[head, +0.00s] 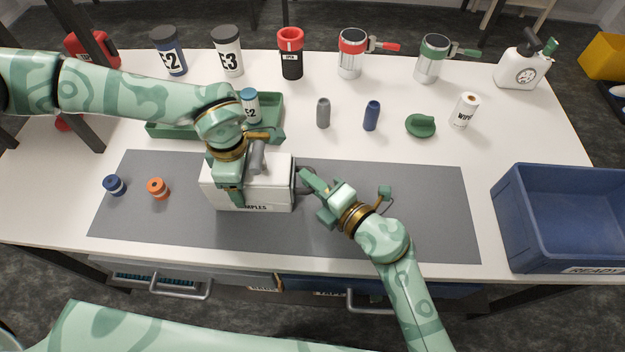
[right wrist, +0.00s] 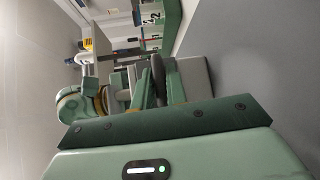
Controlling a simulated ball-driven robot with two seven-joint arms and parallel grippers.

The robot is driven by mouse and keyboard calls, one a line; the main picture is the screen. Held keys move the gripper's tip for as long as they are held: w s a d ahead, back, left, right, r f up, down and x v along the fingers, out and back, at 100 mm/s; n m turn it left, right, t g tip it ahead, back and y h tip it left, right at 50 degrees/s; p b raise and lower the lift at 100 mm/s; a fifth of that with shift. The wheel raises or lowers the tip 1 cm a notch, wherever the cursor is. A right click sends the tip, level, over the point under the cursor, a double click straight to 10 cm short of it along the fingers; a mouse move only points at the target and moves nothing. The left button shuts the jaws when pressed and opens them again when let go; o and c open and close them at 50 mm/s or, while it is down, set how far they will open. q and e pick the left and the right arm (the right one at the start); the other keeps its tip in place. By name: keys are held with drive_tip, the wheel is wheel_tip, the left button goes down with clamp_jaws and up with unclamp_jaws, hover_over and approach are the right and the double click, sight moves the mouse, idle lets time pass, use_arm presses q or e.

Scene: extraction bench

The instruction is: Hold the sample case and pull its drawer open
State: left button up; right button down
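The white sample case (head: 271,187) stands on the grey mat, its front lettering partly hidden. My left gripper (head: 231,194) is over the left part of its top, and my arm hides much of the case. A grey upright piece (head: 257,157) shows beside that gripper; whether the fingers close on anything is hidden. A dark loop-shaped drawer handle (head: 304,180) is on the case's right side. My right gripper (head: 311,181) is at this handle. In the right wrist view the handle (right wrist: 158,75) sits between the two close fingers (right wrist: 160,88). No drawer gap shows.
A blue bin (head: 560,215) stands at the right table end. A green tray (head: 172,130) lies behind the case. A blue cap (head: 114,185) and an orange cap (head: 157,188) are to its left. The grey mat (head: 435,205) is clear on the right.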

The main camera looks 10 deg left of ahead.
drive_tip(key=d, duration=0.7)
drive_tip(key=w+d, duration=0.1)
drive_tip(key=d, duration=0.2)
drive_tip(key=shift+d+f, duration=0.2)
drive_tip(key=shift+d, duration=0.15)
drive_tip(key=c, duration=1.5)
unclamp_jaws()
drive_tip(key=shift+a+r, duration=0.1)
drive_tip(key=shift+o, duration=0.2)
use_arm(q)
drive_tip(key=shift+s, duration=0.1)
use_arm(e)
drive_tip(key=v, duration=1.2)
use_arm(q)
drive_tip(key=o, duration=1.3)
drive_tip(key=shift+r, duration=0.1)
